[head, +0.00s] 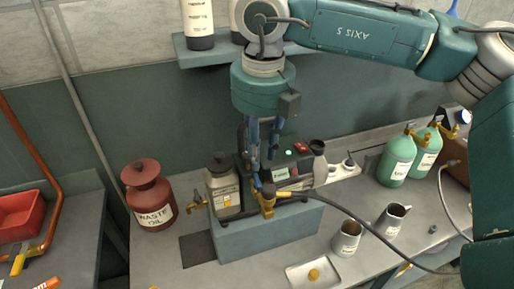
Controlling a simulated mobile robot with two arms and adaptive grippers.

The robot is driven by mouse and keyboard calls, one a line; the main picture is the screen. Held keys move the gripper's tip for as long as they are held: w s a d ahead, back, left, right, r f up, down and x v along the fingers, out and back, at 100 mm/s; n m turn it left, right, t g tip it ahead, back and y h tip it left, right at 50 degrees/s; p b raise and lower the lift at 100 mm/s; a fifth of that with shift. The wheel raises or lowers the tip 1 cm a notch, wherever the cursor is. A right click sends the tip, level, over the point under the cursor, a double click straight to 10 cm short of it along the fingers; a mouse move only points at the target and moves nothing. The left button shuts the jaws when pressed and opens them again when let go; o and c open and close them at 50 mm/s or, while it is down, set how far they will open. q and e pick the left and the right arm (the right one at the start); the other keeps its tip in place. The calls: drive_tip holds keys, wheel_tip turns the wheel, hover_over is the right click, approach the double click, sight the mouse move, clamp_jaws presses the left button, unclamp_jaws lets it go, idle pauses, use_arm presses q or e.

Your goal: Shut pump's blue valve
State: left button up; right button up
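The pump (268,228) is a grey-blue block on the bench, with a dark body, a green light and a red switch on top. A brass fitting (267,197) with a black hose stands at its front. My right gripper (262,172) points down from above, its fingers just over or beside that fitting. The fingers and arm hide part of the pump's top. I cannot make out the blue valve apart from the bluish fingers, nor whether the fingers touch anything. My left gripper is not in view.
A red waste oil can (150,197) and a labelled bottle (222,187) stand left of the pump. Two metal jugs (347,238) (390,221), a tray (315,274) and green cylinders (396,160) are to the right. The black hose crosses the bench's right front.

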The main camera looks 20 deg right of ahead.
sight(258, 181)
drive_tip(key=f, duration=0.2)
drive_tip(key=f+b, duration=0.2)
drive_tip(key=f, duration=0.1)
drive_tip(key=shift+w+f, duration=0.3)
drive_tip(key=shift+w, duration=0.05)
wheel_tip(258, 181, down, 2)
drive_tip(key=b, duration=0.3)
drive_tip(key=shift+f, duration=0.2)
drive_tip(key=shift+s+f+b, duration=0.15)
drive_tip(key=shift+b, duration=0.15)
drive_tip(key=shift+s, duration=0.15)
drive_tip(key=shift+a, duration=0.15)
drive_tip(key=shift+w, duration=0.3)
drive_tip(key=shift+w+d, duration=0.25)
drive_tip(key=shift+d, duration=0.05)
drive_tip(key=shift+o, duration=1.4)
drive_tip(key=shift+w+d, duration=0.1)
drive_tip(key=shift+w, duration=0.05)
